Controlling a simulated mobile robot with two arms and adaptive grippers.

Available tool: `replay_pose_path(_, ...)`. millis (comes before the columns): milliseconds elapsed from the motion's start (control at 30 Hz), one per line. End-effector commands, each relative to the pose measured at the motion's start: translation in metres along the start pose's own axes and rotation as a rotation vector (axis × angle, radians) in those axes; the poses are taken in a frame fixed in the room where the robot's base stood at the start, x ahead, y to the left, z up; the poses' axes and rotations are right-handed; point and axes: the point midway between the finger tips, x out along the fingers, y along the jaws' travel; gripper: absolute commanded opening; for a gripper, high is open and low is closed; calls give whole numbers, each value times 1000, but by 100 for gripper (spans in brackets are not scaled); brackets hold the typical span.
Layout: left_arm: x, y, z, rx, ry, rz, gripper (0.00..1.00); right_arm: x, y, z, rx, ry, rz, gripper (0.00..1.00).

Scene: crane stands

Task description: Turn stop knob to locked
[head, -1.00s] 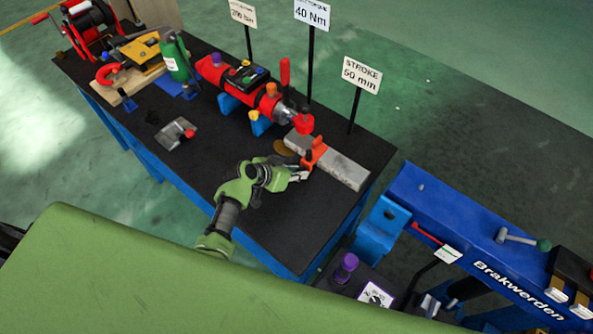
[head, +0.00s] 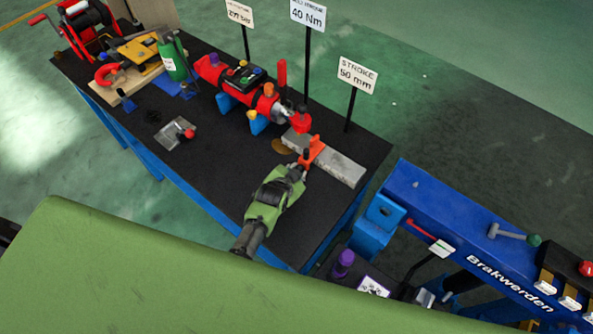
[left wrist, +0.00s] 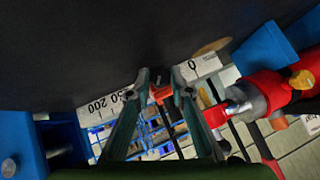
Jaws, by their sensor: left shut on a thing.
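An orange stop (head: 313,150) sits across a grey metal bar (head: 341,167) on the black table, with a small dark knob on its near side. In the left wrist view the orange stop (left wrist: 162,93) shows between my fingers, and the bar's scale reads 0 at right and 200 at left. My left gripper (head: 301,166) reaches the stop from the near side. Its two fingers (left wrist: 160,84) are shut on the stop's knob, which they largely hide. I cannot tell the knob's turned position. My right gripper is not in view.
A red cylinder (head: 211,68) on blue supports points at the bar's far end. A sign reading STROKE 50 mm (head: 357,75) stands behind the bar. A blue beam (head: 425,215) lies to the right. The table front is clear.

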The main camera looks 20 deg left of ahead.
Motion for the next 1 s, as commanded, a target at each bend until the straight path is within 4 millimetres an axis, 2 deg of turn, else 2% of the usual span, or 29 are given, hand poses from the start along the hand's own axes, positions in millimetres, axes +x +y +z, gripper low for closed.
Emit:
replay_pose_path(367, 0, 0, 0, 3, -1, -3, 0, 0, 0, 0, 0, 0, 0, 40)
replay_pose_path(400, 0, 0, 0, 3, -1, -3, 25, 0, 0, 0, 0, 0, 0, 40)
replay_pose_path(467, 0, 0, 0, 2, -1, -3, 37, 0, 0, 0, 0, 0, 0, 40)
replay_pose_path(833, -1, 0, 1, 3, -1, -3, 37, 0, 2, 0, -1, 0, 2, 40)
replay_pose_path(1000, -13, 0, 2, 3, -1, -4, 37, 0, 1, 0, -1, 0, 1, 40)
